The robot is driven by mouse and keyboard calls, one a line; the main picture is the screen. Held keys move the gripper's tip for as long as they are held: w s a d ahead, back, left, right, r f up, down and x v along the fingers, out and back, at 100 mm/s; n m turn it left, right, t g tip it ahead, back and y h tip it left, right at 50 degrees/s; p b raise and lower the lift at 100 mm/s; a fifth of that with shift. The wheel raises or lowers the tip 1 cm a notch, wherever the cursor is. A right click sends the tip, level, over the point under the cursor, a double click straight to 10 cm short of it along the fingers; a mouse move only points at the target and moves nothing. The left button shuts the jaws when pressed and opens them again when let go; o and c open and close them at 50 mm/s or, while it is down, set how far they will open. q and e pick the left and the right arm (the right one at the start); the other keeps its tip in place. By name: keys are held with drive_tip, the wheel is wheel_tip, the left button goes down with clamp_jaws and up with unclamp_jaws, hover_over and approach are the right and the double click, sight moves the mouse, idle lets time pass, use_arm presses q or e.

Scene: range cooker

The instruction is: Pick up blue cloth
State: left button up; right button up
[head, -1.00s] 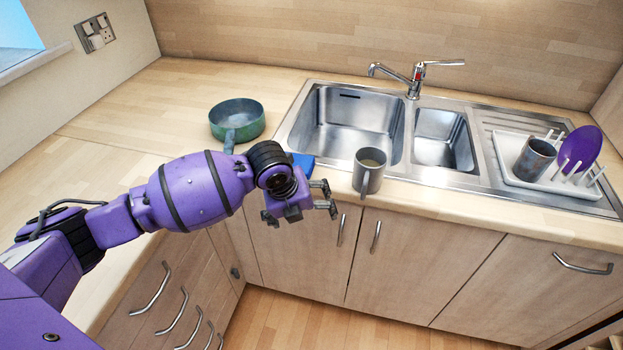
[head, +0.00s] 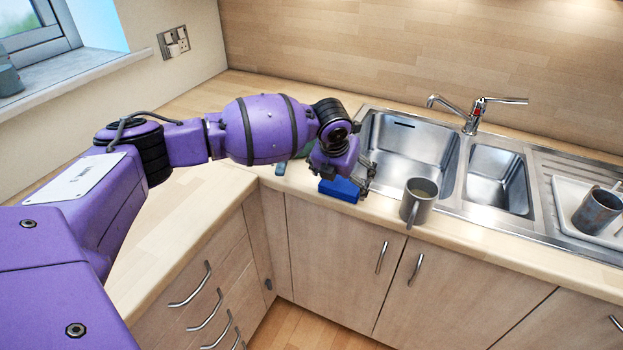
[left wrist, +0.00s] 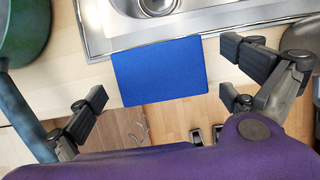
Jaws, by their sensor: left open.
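The blue cloth (head: 340,189) lies at the front edge of the wooden worktop, before the sink; my gripper partly hides it in the head view. In the left wrist view the cloth (left wrist: 158,70) is a flat blue rectangle, in full sight, near the sink rim and reaching over the worktop edge. My left gripper (head: 364,178) is at the cloth, pointing down. In the left wrist view its open fingers (left wrist: 165,92) stand on either side of the cloth with nothing between them gripped. I cannot tell the exact height above it. My right gripper is not in view.
A grey mug (head: 418,203) stands right of the cloth on the worktop edge. A green pan (left wrist: 22,30) is at left, its handle (left wrist: 25,112) beside the left finger.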

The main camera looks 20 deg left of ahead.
use_arm(q)
drive_tip(key=shift+w+f, duration=0.25)
drive_tip(key=shift+f, duration=0.3)
drive_tip(key=c, duration=1)
drive_tip(key=shift+r, duration=0.1)
drive_tip(key=shift+r, duration=0.5)
wheel_tip(320, 180, up, 2)
drive_tip(key=shift+r, duration=0.2)
drive_tip(key=s+d+r, duration=0.6)
drive_tip(key=s+r, duration=0.3)
drive_tip(key=s, duration=0.3)
drive_tip(key=shift+s+d+r+p, duration=0.2)
drive_tip(key=shift+s+d+p, duration=0.1)
drive_tip(key=shift+p, duration=0.15)
drive_tip(key=shift+w, duration=0.1)
